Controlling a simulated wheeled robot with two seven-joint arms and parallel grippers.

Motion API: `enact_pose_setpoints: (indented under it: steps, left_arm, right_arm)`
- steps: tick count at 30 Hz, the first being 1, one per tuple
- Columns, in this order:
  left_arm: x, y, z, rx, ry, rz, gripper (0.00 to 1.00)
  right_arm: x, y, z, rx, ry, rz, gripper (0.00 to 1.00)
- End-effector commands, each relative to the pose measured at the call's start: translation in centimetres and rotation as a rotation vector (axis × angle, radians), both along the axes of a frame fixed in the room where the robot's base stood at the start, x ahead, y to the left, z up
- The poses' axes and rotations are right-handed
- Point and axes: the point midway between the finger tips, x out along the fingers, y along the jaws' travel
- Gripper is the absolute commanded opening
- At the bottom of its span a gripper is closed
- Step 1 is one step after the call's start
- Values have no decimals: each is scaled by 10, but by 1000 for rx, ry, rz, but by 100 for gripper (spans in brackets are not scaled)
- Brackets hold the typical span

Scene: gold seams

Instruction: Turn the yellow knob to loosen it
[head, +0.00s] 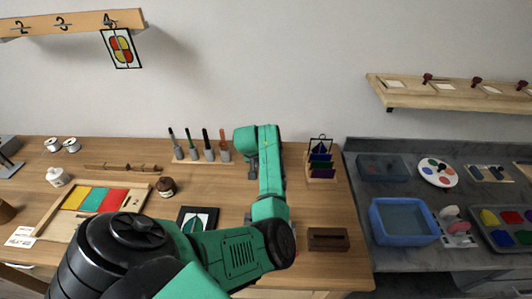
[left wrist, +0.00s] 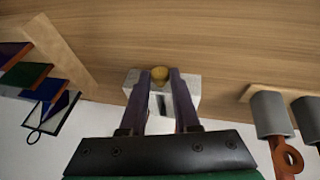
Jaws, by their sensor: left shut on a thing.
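The yellow knob (left wrist: 159,74) is a small round piece at the top middle of the left wrist view, on a pale grey block (left wrist: 193,88) that stands on the wooden table. My left gripper (left wrist: 160,76) has its two purple fingers on either side of the knob and is shut on it. In the head view my green left arm reaches to the back of the table, and its links hide the gripper, the block and most or all of the knob. My right gripper is in neither view.
Left of the arm's end stands a row of tools in grey holders (head: 209,154); right of it is a rack of coloured panes (head: 321,168). A brown slotted block (head: 328,239) lies near the front. A blue tub (head: 403,222) stands on the grey counter.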

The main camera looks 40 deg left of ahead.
Motion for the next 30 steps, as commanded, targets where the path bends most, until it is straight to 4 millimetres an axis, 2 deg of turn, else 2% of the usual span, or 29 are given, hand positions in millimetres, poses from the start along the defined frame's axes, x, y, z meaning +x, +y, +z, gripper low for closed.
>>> enact_pose_setpoints:
  steps: [1, 9, 25, 26, 27, 28, 30]
  left_arm:
    - [-2, 1, 3, -24, -14, 2, 0]
    - [-3, 2, -1, -119, -86, 0, 0]
    - [-3, 2, -4, -146, -106, -1, 0]
    - [-3, 2, -4, -147, -106, -2, 34]
    - [-3, 2, -4, -147, -106, -2, 49]
    - [-3, 2, -4, -146, -106, -1, 60]
    - [-2, 2, -3, -146, -106, -1, 60]
  right_arm:
    - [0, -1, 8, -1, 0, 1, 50]
    - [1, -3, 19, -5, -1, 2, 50]
    - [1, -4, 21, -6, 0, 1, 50]
    - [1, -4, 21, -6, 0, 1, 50]
    - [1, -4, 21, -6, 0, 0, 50]
    - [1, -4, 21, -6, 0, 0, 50]
    - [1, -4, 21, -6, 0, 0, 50]
